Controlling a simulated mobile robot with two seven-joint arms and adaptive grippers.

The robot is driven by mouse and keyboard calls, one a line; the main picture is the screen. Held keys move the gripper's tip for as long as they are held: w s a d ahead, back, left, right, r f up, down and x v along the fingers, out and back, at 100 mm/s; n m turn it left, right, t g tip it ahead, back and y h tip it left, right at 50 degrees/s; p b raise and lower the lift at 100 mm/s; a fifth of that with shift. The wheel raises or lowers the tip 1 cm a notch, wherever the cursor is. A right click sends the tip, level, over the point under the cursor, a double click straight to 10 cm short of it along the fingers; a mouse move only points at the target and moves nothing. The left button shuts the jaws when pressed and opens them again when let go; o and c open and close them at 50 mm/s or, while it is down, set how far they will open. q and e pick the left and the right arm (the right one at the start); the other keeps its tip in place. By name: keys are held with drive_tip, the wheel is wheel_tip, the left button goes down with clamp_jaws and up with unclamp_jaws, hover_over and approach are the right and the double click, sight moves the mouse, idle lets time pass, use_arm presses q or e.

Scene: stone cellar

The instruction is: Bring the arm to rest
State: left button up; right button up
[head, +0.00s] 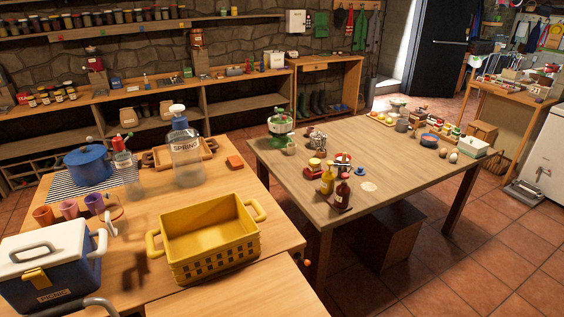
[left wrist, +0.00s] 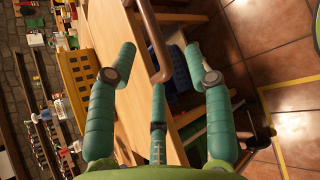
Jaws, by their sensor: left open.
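My left gripper (left wrist: 158,64) shows in the left wrist view, with its green jointed fingers spread apart and nothing held between them. A brown curved bar (left wrist: 148,30) crosses the view near the fingertips; I cannot tell whether it touches them. The wooden table edge lies behind the fingers. No gripper shows in the head view, and my right gripper is in neither view.
A yellow crate (head: 210,238) stands on the near table, with a blue picnic cooler (head: 50,270) at its left. A large clear bottle (head: 186,150) and a blue pot (head: 88,166) stand behind. A second table (head: 330,190) holds several small items. Tiled floor is open at right.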

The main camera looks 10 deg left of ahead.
use_arm(q)
drive_tip(key=s+a+f+m+g+y+b, duration=0.1)
drive_tip(key=s+f+m+g, duration=0.2)
drive_tip(key=f, duration=0.5)
drive_tip(key=s+f+m+g+b, duration=0.1)
drive_tip(key=s+f+m, duration=0.35)
drive_tip(key=f, duration=0.25)
drive_tip(key=s+a+f+m+g+y+b, duration=0.1)
drive_tip(key=s+f+m+b, duration=0.2)
drive_tip(key=f, duration=0.5)
drive_tip(key=s+a+f+m+g+y+b, duration=0.1)
drive_tip(key=s+a+f+m+g+y, duration=0.1)
drive_tip(key=s+a+f+m+g, duration=0.2)
drive_tip(key=s+a+f+m, duration=0.3)
drive_tip(key=s+f+m, duration=0.3)
drive_tip(key=m, duration=0.3)
drive_tip(key=shift+s+a+f+y, duration=0.2)
drive_tip(key=shift+s+f+y, duration=0.1)
drive_tip(key=shift+s+f, duration=0.1)
drive_tip(key=shift+m, duration=0.25)
